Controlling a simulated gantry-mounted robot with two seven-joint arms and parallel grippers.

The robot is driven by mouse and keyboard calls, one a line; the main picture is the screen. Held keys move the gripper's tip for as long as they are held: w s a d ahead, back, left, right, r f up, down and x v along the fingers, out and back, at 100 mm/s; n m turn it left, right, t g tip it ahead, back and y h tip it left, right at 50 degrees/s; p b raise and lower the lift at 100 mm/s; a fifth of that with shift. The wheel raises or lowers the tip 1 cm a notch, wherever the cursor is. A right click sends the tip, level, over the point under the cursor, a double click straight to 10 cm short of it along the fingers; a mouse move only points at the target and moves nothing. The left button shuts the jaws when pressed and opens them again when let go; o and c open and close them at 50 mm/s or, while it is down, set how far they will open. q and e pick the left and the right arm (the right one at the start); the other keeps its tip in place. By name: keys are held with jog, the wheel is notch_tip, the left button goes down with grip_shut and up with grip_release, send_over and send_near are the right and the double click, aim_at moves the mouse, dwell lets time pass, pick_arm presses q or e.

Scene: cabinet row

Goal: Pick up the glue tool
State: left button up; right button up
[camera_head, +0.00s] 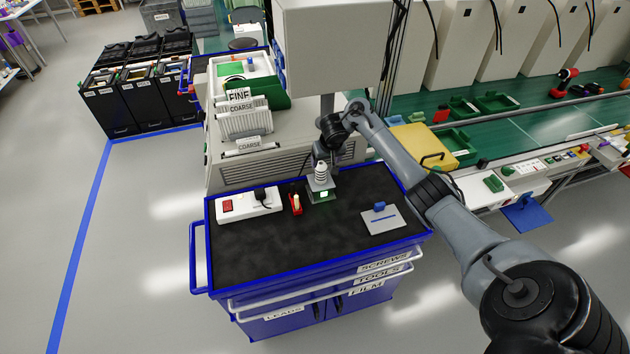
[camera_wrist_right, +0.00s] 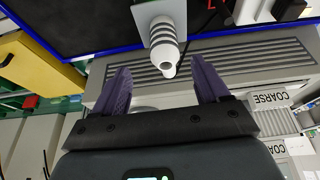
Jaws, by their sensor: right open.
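What looks like the glue tool is a ribbed white nozzle (camera_head: 321,172) standing upright on a grey base with a green light (camera_head: 322,195), at the back edge of the blue cart's black top. My right gripper (camera_head: 323,154) is just behind and above it, partly hidden by its own arm. In the right wrist view the nozzle (camera_wrist_right: 163,40) points between the two purple fingers of my right gripper (camera_wrist_right: 160,72), with its tip near the fingertip line. The fingers are spread and hold nothing. Whether they touch the nozzle cannot be told. My left gripper is not seen.
The cart top (camera_head: 260,240) also holds a white power strip (camera_head: 250,205), a small red holder (camera_head: 296,204) and a grey plate with a blue piece (camera_head: 382,218). A large beige machine (camera_head: 225,165) with a vent stands directly behind. The cart's front left is clear.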

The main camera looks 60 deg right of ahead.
aim_at(321, 169)
jog(key=w+f+b, duration=0.1)
jog(key=w+d+f+b, duration=0.1)
jog(key=f, duration=0.1)
jog(key=shift+w+f, duration=0.15)
jog(key=shift+w+d+f, duration=0.2)
jog(key=shift+d+f, duration=0.05)
jog(key=shift+f, duration=0.35)
jog(key=shift+b+x, duration=1.05)
jog(key=shift+x, duration=1.3)
jog(key=shift+d, duration=0.1)
jog(key=c, duration=1)
jog(key=shift+o, duration=0.2)
